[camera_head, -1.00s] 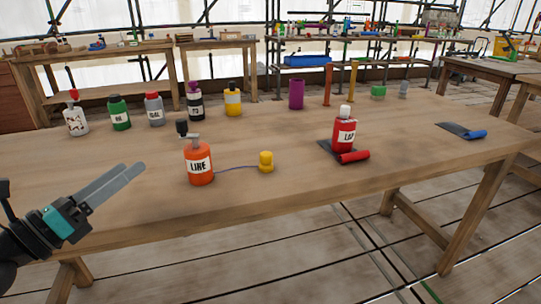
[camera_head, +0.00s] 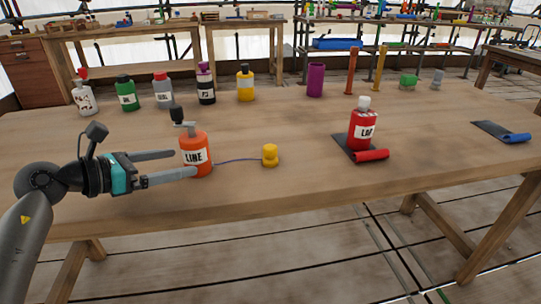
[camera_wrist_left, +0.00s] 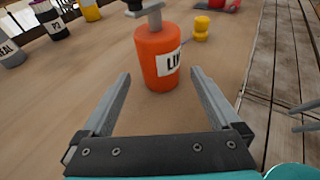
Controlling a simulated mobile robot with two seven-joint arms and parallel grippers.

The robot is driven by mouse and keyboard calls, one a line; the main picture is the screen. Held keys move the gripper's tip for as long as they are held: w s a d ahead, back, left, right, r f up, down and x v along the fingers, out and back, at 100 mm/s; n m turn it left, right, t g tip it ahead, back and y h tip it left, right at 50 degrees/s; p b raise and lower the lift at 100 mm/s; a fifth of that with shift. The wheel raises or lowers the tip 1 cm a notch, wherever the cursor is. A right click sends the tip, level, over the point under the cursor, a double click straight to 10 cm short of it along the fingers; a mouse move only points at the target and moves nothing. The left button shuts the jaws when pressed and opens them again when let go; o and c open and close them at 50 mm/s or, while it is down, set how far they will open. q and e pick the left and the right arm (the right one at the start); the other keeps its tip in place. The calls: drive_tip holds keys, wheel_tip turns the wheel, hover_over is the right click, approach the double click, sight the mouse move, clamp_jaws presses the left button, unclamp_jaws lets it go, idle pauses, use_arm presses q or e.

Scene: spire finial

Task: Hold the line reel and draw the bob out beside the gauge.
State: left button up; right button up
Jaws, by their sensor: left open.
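The line reel (camera_head: 196,155) is an orange bottle-shaped body labelled LINE with a grey and black top, upright on the table. A thin purple line runs from it to the yellow bob (camera_head: 270,156), which stands to its right. My left gripper (camera_head: 184,163) is open at the reel's left side, its near fingertip overlapping the reel's edge in the head view. In the left wrist view the reel (camera_wrist_left: 158,60) stands between and just beyond the open fingertips, with the bob (camera_wrist_left: 201,29) behind it. I cannot tell which thing is the gauge.
A red LAP bottle (camera_head: 362,130) stands on a dark mat with a red roll (camera_head: 371,156). Several bottles line the back left. A purple cup (camera_head: 315,80), an orange post (camera_head: 352,71) and a yellow post (camera_head: 379,68) stand at the back. The table front is clear.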

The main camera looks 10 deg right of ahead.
sight(184, 161)
use_arm(q)
drive_tip(key=shift+b+x, duration=0.35)
drive_tip(key=shift+x, duration=2)
drive_tip(key=c, duration=0.9)
